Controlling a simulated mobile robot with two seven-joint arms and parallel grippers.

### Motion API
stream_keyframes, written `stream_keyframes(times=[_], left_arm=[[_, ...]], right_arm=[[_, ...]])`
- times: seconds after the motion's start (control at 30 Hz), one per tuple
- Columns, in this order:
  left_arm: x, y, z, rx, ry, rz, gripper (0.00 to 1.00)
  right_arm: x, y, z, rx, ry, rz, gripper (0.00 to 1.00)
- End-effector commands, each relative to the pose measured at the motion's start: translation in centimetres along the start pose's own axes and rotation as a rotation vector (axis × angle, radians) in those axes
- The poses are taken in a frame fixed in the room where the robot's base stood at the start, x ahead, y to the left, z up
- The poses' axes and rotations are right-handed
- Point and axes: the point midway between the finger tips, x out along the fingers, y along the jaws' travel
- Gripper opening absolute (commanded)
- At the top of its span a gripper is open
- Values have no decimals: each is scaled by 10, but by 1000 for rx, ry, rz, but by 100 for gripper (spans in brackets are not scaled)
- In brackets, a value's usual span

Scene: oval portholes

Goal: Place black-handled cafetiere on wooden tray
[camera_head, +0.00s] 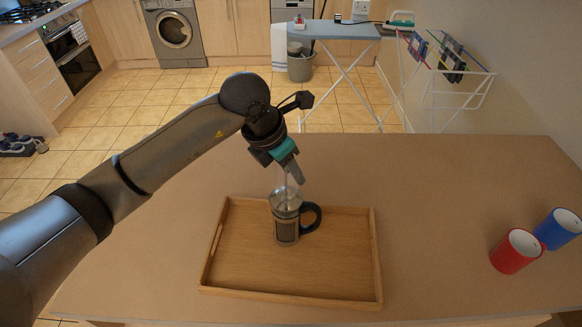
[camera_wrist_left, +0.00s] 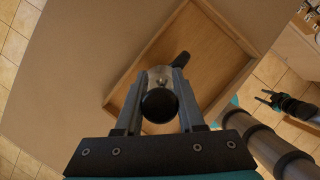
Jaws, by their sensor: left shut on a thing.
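The cafetiere (camera_head: 286,220), with a glass and metal body and a black handle, is upright within the outline of the wooden tray (camera_head: 330,290), towards its far side. Its handle points right. I cannot tell whether its base touches the tray floor. My left gripper (camera_head: 292,176) is above it, shut on its top. In the left wrist view the black knob (camera_wrist_left: 159,104) of the cafetiere is between the fingers, and the tray (camera_wrist_left: 222,25) lies below. My right gripper (camera_wrist_left: 266,98) shows small at the right of the left wrist view, its fingers apart and empty.
A red mug (camera_head: 516,252) and a blue mug (camera_head: 558,229) stand at the right of the brown worktop (camera_head: 440,200). The worktop between tray and mugs is clear. An ironing board (camera_head: 340,30) and a drying rack (camera_head: 445,70) stand beyond it.

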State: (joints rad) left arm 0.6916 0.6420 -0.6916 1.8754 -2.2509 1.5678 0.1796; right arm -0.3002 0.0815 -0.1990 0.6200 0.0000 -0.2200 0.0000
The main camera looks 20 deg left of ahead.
Motion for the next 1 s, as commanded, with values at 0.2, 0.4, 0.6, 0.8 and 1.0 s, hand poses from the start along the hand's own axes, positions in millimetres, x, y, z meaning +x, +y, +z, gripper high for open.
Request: stream_keyframes(times=[0.2,0.4,0.6,0.8,1.0], left_arm=[[-1,1,2,1,-8,2,0],[3,0,-1,0,-1,1,44],[2,0,-1,0,-1,1,66],[2,0,-1,0,-1,1,68],[-4,1,1,0,-3,2,68]], right_arm=[[0,0,0,-1,0,-1,50],[3,-1,0,-1,1,-1,50],[3,-2,0,-1,1,-2,50],[3,-2,0,-1,1,-3,50],[-1,-2,-1,-1,1,-3,50]])
